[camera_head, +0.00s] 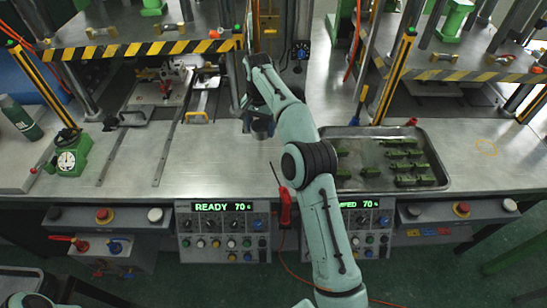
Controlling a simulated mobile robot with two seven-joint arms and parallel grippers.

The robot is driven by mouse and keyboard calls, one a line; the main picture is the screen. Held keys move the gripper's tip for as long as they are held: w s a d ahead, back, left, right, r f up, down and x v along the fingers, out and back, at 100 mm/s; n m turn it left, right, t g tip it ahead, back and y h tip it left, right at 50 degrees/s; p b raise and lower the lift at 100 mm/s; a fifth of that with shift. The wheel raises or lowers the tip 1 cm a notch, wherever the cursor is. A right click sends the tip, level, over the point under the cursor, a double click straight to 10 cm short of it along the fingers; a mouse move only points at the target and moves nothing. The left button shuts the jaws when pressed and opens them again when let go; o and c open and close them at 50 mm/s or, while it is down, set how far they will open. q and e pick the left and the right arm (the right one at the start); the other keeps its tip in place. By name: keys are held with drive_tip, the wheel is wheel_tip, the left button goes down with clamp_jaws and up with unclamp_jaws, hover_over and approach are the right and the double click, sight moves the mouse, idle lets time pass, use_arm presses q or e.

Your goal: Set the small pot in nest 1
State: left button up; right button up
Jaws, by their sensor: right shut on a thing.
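My right arm reaches up the middle of the camera_head view, and its gripper (257,113) is low over the steel bench between the two presses. It is shut on a small grey pot (262,128), which shows just below the fingers and is partly hidden by them and the arm. I cannot tell whether the pot touches the bench. No marking that names nest 1 can be read, and the spot behind my wrist is covered. My left gripper is out of the picture.
A metal tray (440,149) with several green parts lies to the right. A green dial gauge (70,155) and a dark bottle (19,118) stand at the left. Striped press frames (140,48) flank my arm. The bench front left of my gripper (215,170) is clear.

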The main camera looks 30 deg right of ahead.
sight(262, 167)
wheel_tip(262, 167, down, 17)
drive_tip(key=shift+w+r, duration=0.1)
idle(0.3)
drive_tip(key=o, duration=1.2)
drive_tip(key=shift+f, duration=0.2)
drive_tip(key=shift+c, duration=0.2)
